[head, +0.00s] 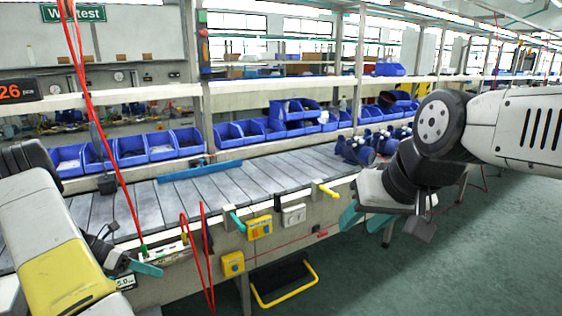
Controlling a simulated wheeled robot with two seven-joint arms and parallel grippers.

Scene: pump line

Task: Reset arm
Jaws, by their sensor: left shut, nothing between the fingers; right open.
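My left arm comes in at the lower left. Its gripper (146,267), with teal fingers, is shut and empty near the front edge of the conveyor (205,190). My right arm comes in from the upper right and bends down. Its gripper (363,220), also with teal fingers, is open and empty at the right, in front of the conveyor's side. The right gripper's palm hides part of its fingers.
Blue pumps (355,150) stand on the conveyor's far right, behind my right gripper. Blue bins (165,145) line the shelf behind. Red cables (107,150) hang near my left gripper. Yellow switch boxes (259,228) sit on the conveyor side. The green floor (420,280) at right is clear.

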